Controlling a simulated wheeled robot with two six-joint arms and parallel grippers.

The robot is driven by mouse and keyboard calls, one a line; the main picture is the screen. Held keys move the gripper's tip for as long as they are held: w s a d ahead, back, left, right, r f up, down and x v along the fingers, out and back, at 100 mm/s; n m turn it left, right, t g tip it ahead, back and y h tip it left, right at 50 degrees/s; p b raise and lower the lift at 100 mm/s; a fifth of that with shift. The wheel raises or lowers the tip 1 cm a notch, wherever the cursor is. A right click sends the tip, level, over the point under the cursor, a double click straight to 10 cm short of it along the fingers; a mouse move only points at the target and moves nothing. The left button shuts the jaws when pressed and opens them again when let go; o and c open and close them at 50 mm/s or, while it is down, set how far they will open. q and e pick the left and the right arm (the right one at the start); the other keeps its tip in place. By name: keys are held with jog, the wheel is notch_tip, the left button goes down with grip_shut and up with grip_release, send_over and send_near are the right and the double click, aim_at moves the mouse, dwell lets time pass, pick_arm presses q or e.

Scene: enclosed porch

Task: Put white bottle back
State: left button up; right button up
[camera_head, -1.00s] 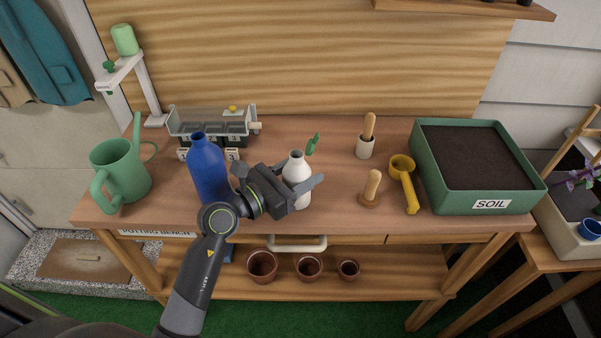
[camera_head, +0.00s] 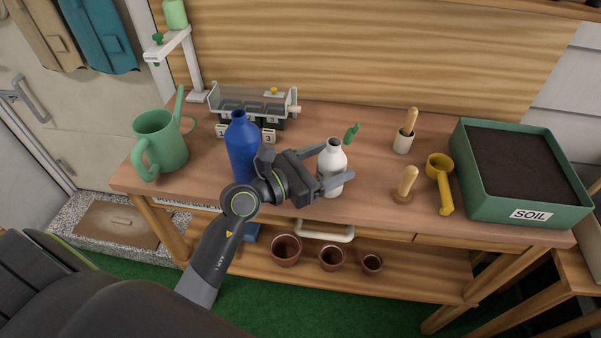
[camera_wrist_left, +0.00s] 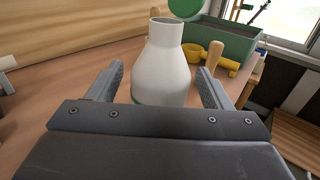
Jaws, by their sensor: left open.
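The white bottle (camera_head: 331,160) stands upright on the potting bench (camera_head: 290,205), near its front edge. In the left wrist view the white bottle (camera_wrist_left: 162,66) stands between and just beyond the finger tips, with its open neck up. My left gripper (camera_head: 333,168) is open, with one finger on each side of the bottle. I see gaps between the fingers and the bottle in the wrist view (camera_wrist_left: 160,85). The lower part of the bottle is partly hidden by a finger in the head view. My right gripper is not in view.
A blue bottle (camera_head: 241,146) stands close left of my left gripper. A green watering can (camera_head: 162,145), a seed tray (camera_head: 250,103), wooden-handled tools (camera_head: 405,184), a yellow scoop (camera_head: 440,181) and a green soil box (camera_head: 535,212) share the bench. Pots (camera_head: 286,250) sit on the lower shelf.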

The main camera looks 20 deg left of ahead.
pick_arm(q)
jog(key=b+v, duration=0.1)
jog(key=v, duration=0.9)
dwell(0.3)
